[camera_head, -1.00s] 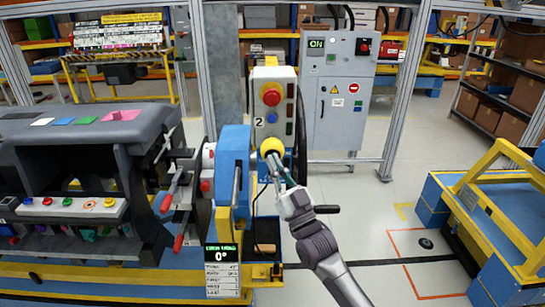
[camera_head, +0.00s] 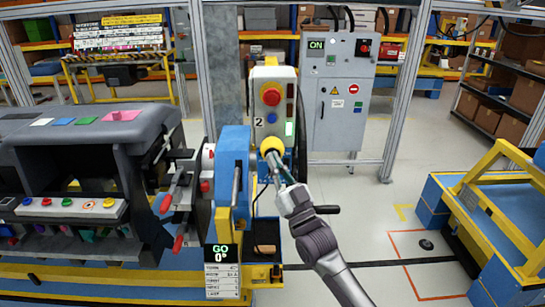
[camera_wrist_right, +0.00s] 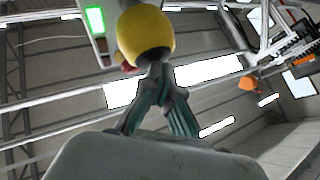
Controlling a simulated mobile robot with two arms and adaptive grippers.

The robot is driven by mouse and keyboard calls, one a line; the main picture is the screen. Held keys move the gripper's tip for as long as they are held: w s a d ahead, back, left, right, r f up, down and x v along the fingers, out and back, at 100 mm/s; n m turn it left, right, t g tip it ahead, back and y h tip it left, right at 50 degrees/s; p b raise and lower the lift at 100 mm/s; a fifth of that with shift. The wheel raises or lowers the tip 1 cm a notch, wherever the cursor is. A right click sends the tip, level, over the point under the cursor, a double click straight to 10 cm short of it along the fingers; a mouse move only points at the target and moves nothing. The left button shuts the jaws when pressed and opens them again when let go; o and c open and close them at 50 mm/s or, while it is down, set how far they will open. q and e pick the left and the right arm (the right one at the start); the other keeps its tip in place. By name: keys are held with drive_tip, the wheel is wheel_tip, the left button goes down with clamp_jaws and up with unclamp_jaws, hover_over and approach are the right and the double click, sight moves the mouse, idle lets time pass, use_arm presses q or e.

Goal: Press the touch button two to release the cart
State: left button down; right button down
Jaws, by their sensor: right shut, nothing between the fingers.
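A grey button box (camera_head: 260,95) marked "2" stands upright on the blue and yellow cart post. It carries a red mushroom button (camera_head: 271,96) and a small blue button (camera_head: 272,117). A yellow dome-shaped touch button (camera_head: 271,145) sits at its lower front; it also shows large in the right wrist view (camera_wrist_right: 145,35). My right gripper (camera_head: 275,160) is shut and empty, its fingertips at the underside of the yellow button, seemingly touching it. A green light (camera_head: 290,128) is lit on the box's right side. My left gripper is not in view.
A dark dashboard module (camera_head: 80,150) fills the left side. A grey control cabinet (camera_head: 337,95) stands behind. A yellow and blue frame (camera_head: 490,210) stands at right, with open floor between.

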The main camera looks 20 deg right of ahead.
drive_tip(key=shift+s+a+p, duration=0.25)
drive_tip(key=shift+s+p, duration=0.2)
drive_tip(key=shift+s, duration=0.35)
drive_tip(key=s+p, duration=0.1)
drive_tip(key=s, duration=0.1)
drive_tip(key=s+a+p, duration=0.1)
drive_tip(key=s, duration=0.1)
drive_tip(key=shift+s+a, duration=0.2)
drive_tip(key=shift+s, duration=0.2)
idle(0.5)
